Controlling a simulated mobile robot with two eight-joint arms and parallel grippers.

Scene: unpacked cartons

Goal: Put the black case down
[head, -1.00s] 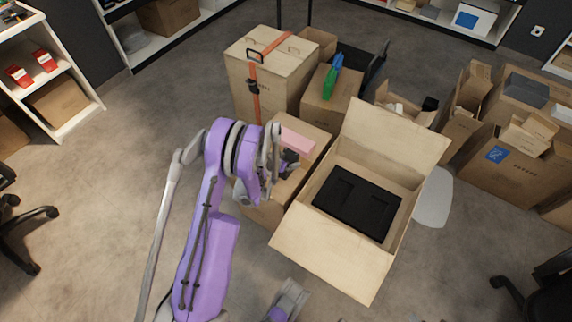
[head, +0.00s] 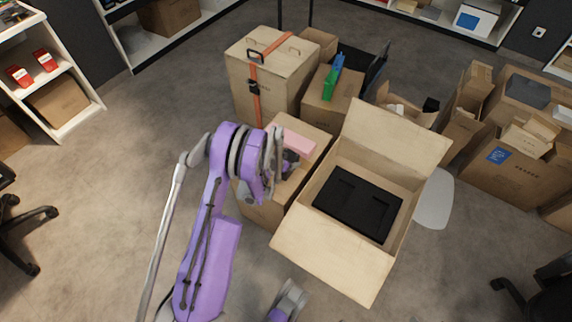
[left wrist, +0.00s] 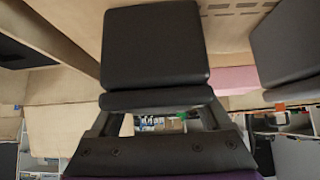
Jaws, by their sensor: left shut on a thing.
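A flat black case (head: 357,205) with recesses in its top lies inside the open carton (head: 325,265), apart from my gripper. My left gripper (head: 284,162) is to the left of this carton, over a smaller brown carton (head: 266,212). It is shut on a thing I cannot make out. In the left wrist view a dark padded finger (left wrist: 155,48) is at the centre, and a similar dark pad (left wrist: 290,45) is at the right. A pink block (head: 299,143) lies close beside the gripper. It also shows between the pads in the left wrist view (left wrist: 234,80). My right gripper is not in view.
A tall strapped carton (head: 275,70) and a carton with green and blue items (head: 330,98) stand behind. Several open cartons (head: 510,165) fill the right. Shelves (head: 60,90) stand at the left. The floor (head: 110,180) at the left is clear.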

